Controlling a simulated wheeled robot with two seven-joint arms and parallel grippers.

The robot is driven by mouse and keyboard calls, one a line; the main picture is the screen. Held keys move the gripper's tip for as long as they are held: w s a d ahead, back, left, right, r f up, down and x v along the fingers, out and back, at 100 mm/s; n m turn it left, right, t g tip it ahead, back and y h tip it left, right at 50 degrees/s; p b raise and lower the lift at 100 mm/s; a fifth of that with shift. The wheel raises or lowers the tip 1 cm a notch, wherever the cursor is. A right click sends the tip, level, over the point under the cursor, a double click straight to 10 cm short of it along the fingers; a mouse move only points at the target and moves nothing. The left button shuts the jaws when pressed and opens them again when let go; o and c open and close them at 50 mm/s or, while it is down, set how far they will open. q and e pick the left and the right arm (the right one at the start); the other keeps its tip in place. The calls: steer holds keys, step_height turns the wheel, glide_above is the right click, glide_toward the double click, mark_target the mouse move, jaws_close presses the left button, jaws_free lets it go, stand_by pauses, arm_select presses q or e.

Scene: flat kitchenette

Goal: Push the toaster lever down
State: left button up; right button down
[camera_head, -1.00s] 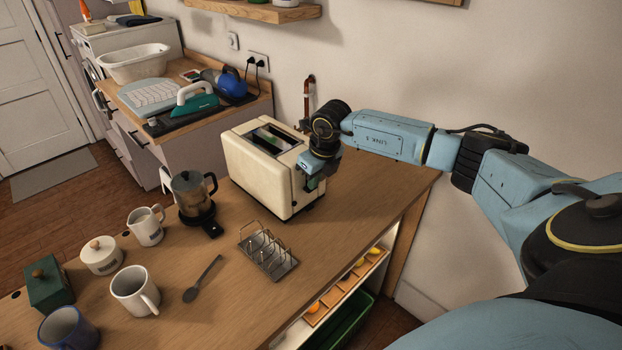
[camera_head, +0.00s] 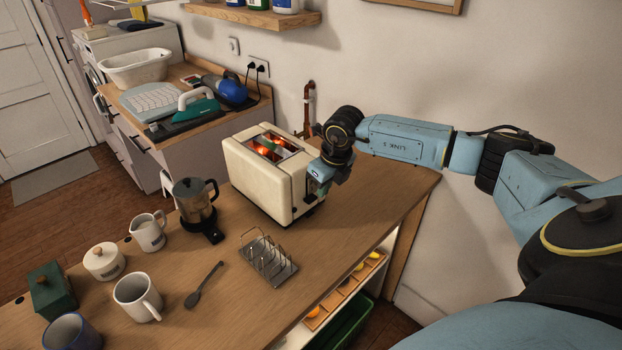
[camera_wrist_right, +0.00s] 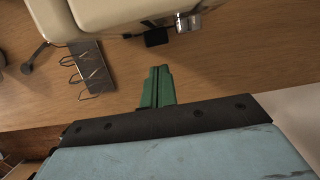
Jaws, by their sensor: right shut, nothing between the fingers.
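The cream toaster (camera_head: 257,182) stands on the wooden counter, its top slots glowing orange. In the right wrist view its end (camera_wrist_right: 110,14) fills the top edge. A black tab (camera_wrist_right: 156,37), which looks like the lever, sticks out there beside a silver knob (camera_wrist_right: 188,22). My right gripper (camera_head: 318,190) is at the toaster's right end. In the wrist view its green fingers (camera_wrist_right: 158,72) are shut together and empty, pointing at the black tab with a small gap in the picture. How high the tab sits is hard to tell. My left gripper is not in view.
A wire toast rack (camera_head: 267,262) stands in front of the toaster, and a coffee pot (camera_head: 195,202) stands to its left. A dark spoon (camera_head: 204,284) and mugs (camera_head: 138,297) lie further forward. The counter right of the rack is clear. A wall (camera_head: 400,60) is behind.

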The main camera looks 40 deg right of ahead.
steer(key=b+v, duration=0.1)
steer(key=v, duration=1.1)
